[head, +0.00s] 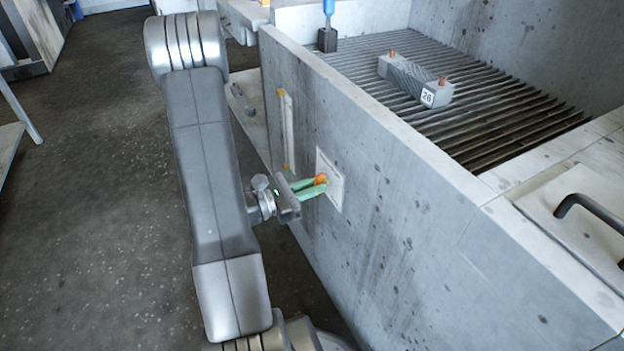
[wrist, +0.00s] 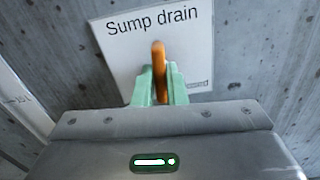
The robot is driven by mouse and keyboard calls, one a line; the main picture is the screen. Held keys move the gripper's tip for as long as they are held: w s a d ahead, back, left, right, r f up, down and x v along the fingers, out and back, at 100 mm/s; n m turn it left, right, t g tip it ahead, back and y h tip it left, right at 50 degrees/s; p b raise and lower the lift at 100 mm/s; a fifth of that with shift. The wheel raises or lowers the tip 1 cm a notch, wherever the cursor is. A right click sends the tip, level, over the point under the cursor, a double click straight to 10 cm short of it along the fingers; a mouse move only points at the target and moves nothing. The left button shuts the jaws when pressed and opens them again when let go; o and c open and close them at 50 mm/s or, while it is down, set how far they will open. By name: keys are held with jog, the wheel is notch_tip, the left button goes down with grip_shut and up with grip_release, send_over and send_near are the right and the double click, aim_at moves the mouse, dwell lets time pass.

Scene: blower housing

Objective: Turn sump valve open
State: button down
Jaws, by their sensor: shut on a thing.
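The sump valve is an orange handle (wrist: 159,70) in front of a white plate (wrist: 118,66) labelled "Sump drain" on the concrete wall. In the wrist view the handle stands upright in the picture, with its upper end showing above the fingers. My gripper (wrist: 159,88) has green fingers, one on each side of the handle, and is shut on it. In the head view my gripper (head: 313,189) reaches the wall plate (head: 331,180) from the left, and only a bit of the orange handle (head: 320,179) shows. Small print on the plate is partly hidden behind the fingers.
A level gauge strip (head: 287,130) is on the wall left of the plate. Above the wall is a grating (head: 490,110) with a grey block (head: 415,82) tagged 26. A blue-handled tool (head: 328,10) stands at the back. The floor (head: 90,200) on the left is clear.

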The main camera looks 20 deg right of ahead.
jog(key=shift+n, duration=0.7)
jog(key=c, duration=1.5)
grip_release()
jog(key=shift+o, duration=0.2)
jog(key=s+a+p, duration=0.1)
jog(key=a+p, duration=0.1)
jog(key=a, duration=1.1)
jog(key=shift+a+p, duration=0.4)
jog(key=shift+d, duration=0.1)
jog(key=d+b, duration=0.2)
jog(key=d, duration=1)
jog(key=shift+w+d, duration=0.35)
jog(key=shift+w, duration=0.1)
